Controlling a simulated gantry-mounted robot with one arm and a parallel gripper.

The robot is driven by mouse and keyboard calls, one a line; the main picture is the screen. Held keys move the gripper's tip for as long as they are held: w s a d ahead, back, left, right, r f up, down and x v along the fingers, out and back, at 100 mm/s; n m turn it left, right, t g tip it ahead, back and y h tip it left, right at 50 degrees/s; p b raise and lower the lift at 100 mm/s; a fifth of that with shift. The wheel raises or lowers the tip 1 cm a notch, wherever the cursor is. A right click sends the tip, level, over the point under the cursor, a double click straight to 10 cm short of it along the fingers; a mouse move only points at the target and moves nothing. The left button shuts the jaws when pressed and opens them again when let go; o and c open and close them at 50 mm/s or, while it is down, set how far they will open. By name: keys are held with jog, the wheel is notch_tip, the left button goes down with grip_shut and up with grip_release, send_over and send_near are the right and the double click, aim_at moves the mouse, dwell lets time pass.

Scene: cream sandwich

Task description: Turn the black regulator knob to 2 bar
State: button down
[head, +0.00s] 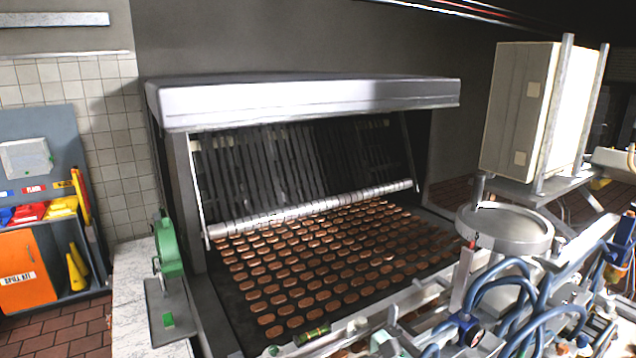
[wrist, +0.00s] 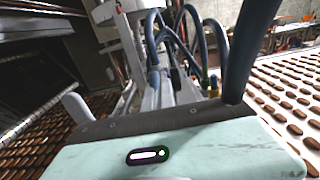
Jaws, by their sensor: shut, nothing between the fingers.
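I cannot clearly make out the black regulator knob in either view. In the head view, a small round gauge (head: 476,337) with a pale face sits among blue hoses at the lower right. Its reading is too small to tell, and a knob beside it cannot be told apart from the fittings. My gripper's fingers show in neither view. The wrist view looks close over a pale green panel (wrist: 85,160) with a dark edge and a small lit slot (wrist: 148,155). Dark hoses (wrist: 245,50) rise behind it.
A conveyor (head: 228,290) carries rows of brown biscuits under a metal hood (head: 300,100). Blue hoses (head: 540,325) and metal fittings crowd the lower right. A round metal pan (head: 505,225) and a cream cabinet (head: 515,105) stand behind them. A green device (head: 168,255) stands at left.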

jog(key=shift+w+a+f+b, duration=0.25)
jog(key=shift+w+b, duration=0.25)
jog(key=shift+b, duration=2)
jog(key=shift+r, duration=0.15)
jog(key=shift+a+r, duration=0.1)
jog(key=shift+r, duration=0.3)
jog(key=b+v, duration=0.2)
jog(key=v, duration=0.4)
jog(key=shift+r, duration=0.1)
